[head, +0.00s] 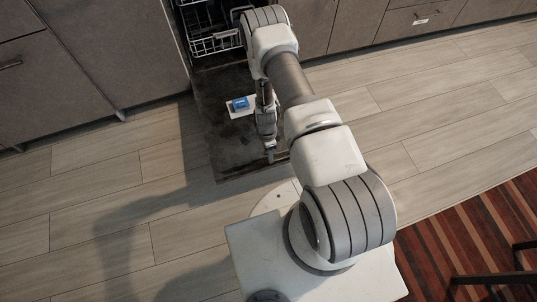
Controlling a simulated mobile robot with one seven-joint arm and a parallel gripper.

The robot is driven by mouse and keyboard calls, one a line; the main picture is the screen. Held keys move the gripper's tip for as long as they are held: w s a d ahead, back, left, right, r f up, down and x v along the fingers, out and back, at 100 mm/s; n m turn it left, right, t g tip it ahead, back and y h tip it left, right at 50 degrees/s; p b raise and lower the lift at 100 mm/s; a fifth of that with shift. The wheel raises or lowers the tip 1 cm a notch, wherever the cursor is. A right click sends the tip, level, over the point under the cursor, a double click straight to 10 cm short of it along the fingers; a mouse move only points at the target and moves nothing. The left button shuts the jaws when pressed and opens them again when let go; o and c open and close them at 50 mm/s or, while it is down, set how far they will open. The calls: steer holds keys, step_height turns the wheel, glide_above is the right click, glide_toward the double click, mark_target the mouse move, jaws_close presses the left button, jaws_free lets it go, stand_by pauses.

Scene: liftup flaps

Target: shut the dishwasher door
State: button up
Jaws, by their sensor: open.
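The dishwasher door (222,148) is folded down and lies open, low over the floor, in the middle of the head view. The dishwasher opening with a wire rack (214,40) shows behind it, between the cabinets. My gripper (270,156) is over the right side of the door, near its front edge, with its fingers pointing toward that edge. It is open with nothing visible between the fingers. I cannot tell whether it touches the door. My arm hides part of the door's right side and of the opening.
Grey cabinets (60,80) stand left of the dishwasher, and more cabinets with drawers (415,20) stand to the right. The wood floor (85,190) is clear left of the door. A striped rug (470,240) and dark furniture legs (490,282) are at lower right.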

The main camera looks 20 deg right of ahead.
steer(key=shift+f, duration=0.1)
jaws_close()
stand_by(1.4)
